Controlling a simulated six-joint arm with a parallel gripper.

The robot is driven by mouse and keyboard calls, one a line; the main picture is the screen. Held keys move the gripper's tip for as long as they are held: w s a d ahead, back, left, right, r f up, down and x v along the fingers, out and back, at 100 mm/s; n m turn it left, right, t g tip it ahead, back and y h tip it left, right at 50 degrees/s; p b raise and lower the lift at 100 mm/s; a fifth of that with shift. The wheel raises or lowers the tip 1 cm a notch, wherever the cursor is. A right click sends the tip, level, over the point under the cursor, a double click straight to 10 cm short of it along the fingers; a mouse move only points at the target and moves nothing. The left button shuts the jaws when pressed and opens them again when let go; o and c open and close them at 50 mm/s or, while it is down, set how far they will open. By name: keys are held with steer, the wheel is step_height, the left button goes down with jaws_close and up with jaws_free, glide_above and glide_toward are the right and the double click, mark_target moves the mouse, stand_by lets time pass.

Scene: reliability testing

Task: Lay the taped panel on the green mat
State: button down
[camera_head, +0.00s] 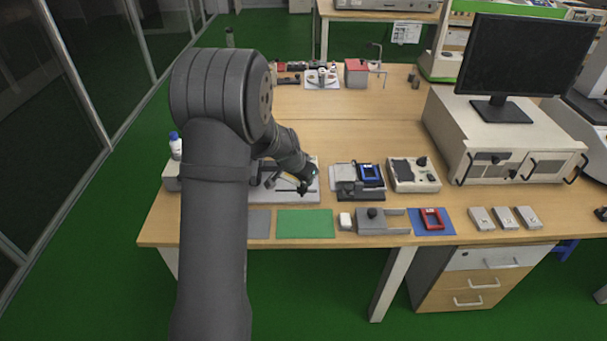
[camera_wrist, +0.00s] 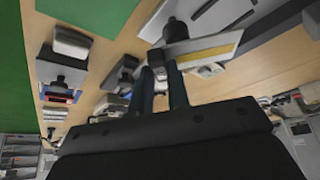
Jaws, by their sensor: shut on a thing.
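The green mat (camera_head: 305,223) lies flat and bare near the front edge of the bench. Part of it also shows at the top left of the wrist view (camera_wrist: 92,10). My gripper (camera_wrist: 168,62) is shut on the taped panel (camera_wrist: 208,47), a thin light plate with a yellow strip along it. The panel sticks out to the right of the fingers, and the fingers hide part of it. In the head view my gripper (camera_head: 304,186) is over the light grey fixture (camera_head: 308,196), behind the mat. The panel cannot be made out clearly there.
A grey mat (camera_head: 259,224) lies left of the green mat. A red device on a blue mat (camera_head: 432,220) is further right. A bottle (camera_head: 176,147) stands at the left.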

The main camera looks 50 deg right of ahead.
steer(key=s+a+r+m+g, duration=0.2)
steer(key=s+a+m+g, duration=0.15)
steer(key=s+m, duration=0.3)
steer(key=a+f+m, duration=0.1)
steer(key=a+f+m+y, duration=0.1)
steer(key=a+f, duration=0.1)
steer(key=a+f+m, duration=0.1)
steer(key=f, duration=0.1)
steer(key=shift+s+a+f+m+g, duration=0.1)
steer(key=shift+s+a+m+g, duration=0.15)
steer(key=shift+a+m+g, duration=0.1)
steer(key=shift+s+a+f+m+y, duration=0.15)
steer(key=shift+a+f+m+y, duration=0.2)
steer(key=shift+f, duration=2.2)
steer(key=shift+f, duration=0.2)
steer(key=c, duration=1.3)
jaws_free()
steer(key=shift+r, duration=3)
